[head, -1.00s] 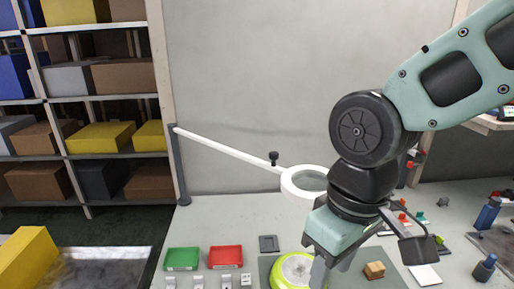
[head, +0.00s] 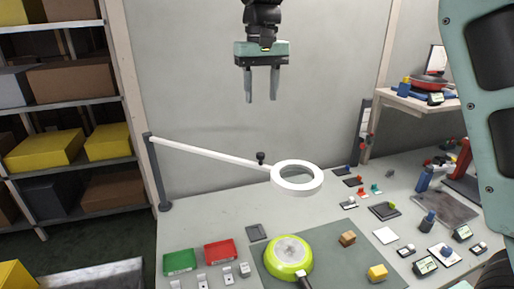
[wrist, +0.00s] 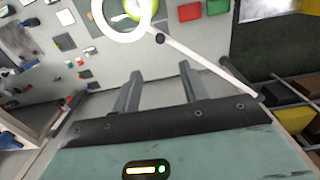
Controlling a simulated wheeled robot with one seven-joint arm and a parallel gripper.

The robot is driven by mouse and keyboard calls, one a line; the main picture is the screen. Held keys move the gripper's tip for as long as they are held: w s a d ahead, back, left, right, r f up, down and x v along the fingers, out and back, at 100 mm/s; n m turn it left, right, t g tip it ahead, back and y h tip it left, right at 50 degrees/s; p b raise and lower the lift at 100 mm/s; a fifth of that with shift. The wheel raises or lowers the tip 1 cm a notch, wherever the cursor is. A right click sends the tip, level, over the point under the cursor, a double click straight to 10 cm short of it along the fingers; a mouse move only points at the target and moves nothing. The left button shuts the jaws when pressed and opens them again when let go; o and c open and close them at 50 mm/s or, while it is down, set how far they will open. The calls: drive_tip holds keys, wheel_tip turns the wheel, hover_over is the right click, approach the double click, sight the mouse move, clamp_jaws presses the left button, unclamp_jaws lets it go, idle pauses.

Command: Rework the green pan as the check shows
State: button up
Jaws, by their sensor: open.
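The green pan (head: 289,257) lies on the grey mat (head: 335,268) at the front middle of the bench in the head view. Its grey round face is up and its dark handle (head: 303,281) points toward me. In the wrist view part of the pan (wrist: 133,8) shows through the lamp ring. My gripper (head: 262,99) is raised high in front of the back wall, fingers down, open and empty, well away from the pan. Its open fingers also show in the wrist view (wrist: 158,85). I cannot make out a check result.
A white ring magnifier (head: 297,190) on a long arm overhangs the bench behind the pan. A green tray (head: 180,261) and a red tray (head: 220,251) stand left. A wooden block (head: 348,238) and a yellow block (head: 377,273) are right of the pan, with several small fixtures beyond.

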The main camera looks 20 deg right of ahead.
sight(261, 154)
wheel_tip(261, 154, down, 16)
drive_tip(key=p, duration=0.3)
drive_tip(key=shift+r, duration=0.2)
